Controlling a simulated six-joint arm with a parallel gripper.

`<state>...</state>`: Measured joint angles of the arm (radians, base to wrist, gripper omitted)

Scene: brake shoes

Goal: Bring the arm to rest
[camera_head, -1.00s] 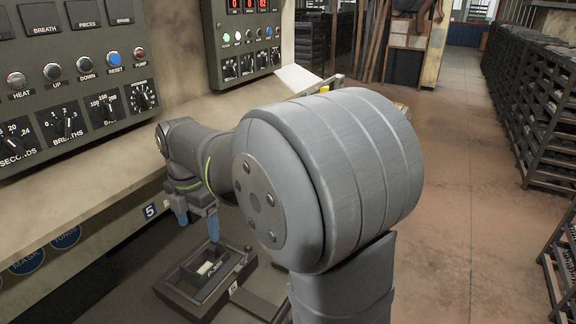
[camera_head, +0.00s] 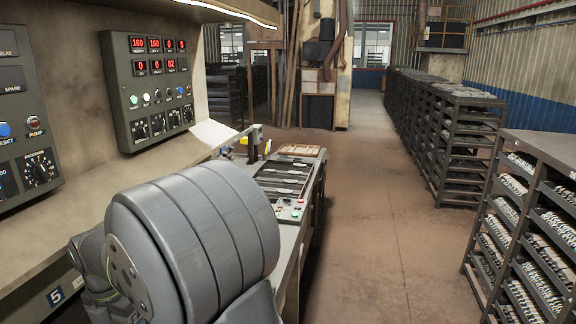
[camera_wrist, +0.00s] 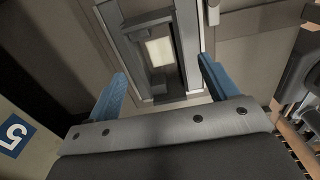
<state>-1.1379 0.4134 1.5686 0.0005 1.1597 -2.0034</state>
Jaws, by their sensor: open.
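My gripper (camera_wrist: 163,88) shows in the wrist view with its two blue fingers spread wide apart and nothing between them. Beyond the fingertips is a dark tray-like fixture (camera_wrist: 190,50) with a pale block (camera_wrist: 159,52) inside it. The fixture lies past the fingers, and no contact with it shows. In the head view a thick grey link of my arm fills the lower left, and my gripper is out of view there.
Control panels (camera_head: 152,85) stand at the left above a beige ledge. A machine bed with dark slots (camera_head: 284,178) lies beyond my arm. Racks of brake shoes (camera_head: 535,215) stand at the right. The brown floor (camera_head: 375,230) between is clear.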

